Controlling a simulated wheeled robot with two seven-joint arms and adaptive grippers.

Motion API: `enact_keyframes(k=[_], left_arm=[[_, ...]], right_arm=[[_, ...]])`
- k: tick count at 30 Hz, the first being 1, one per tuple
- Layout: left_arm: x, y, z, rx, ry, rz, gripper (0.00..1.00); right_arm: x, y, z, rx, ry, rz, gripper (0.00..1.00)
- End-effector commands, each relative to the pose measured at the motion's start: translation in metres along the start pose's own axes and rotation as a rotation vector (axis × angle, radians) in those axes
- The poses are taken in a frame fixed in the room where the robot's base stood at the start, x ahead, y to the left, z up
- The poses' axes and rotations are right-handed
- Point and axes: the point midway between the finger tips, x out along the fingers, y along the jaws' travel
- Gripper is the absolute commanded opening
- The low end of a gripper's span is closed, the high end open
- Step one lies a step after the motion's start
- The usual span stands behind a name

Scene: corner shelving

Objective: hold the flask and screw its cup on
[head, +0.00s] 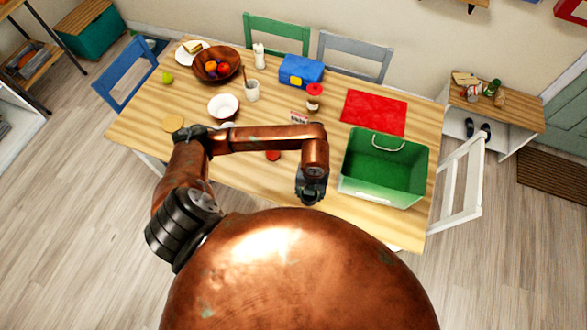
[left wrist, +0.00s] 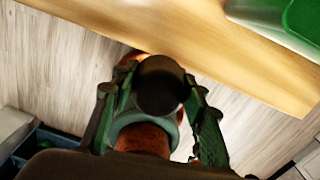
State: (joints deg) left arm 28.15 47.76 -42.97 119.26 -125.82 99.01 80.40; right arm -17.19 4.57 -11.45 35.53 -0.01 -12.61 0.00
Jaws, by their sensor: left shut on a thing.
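My left gripper (head: 312,196) is at the table's front edge, left of the green crate. In the left wrist view its two fingers (left wrist: 155,95) close around a dark, round-ended thing (left wrist: 160,85), which looks like the flask seen end-on. Most of its body is hidden by the gripper. I cannot make out the flask's cup for sure. A small round red thing (head: 272,155) lies on the table just below my left forearm; I cannot tell what it is. My right gripper is in neither view.
A green crate (head: 347,187) stands at the table's right end, with a red mat (head: 374,112) behind it. A red-topped jar (head: 314,92), a small card (head: 299,117), a mug (head: 252,91), a white bowl (head: 223,106) and a blue box (head: 301,71) stand farther back.

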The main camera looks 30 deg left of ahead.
Motion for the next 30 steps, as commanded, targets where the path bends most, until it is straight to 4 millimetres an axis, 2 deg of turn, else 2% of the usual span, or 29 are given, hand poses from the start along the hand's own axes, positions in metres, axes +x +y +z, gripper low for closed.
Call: enact_keyframes(k=[5,30], left_arm=[[-0.010,0.001,0.012,0.356,-0.003,0.004,0.17],[-0.082,0.002,0.064,2.454,0.008,0.010,0.17]], right_arm=[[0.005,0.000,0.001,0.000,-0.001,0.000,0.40],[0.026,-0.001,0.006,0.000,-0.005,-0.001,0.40]])
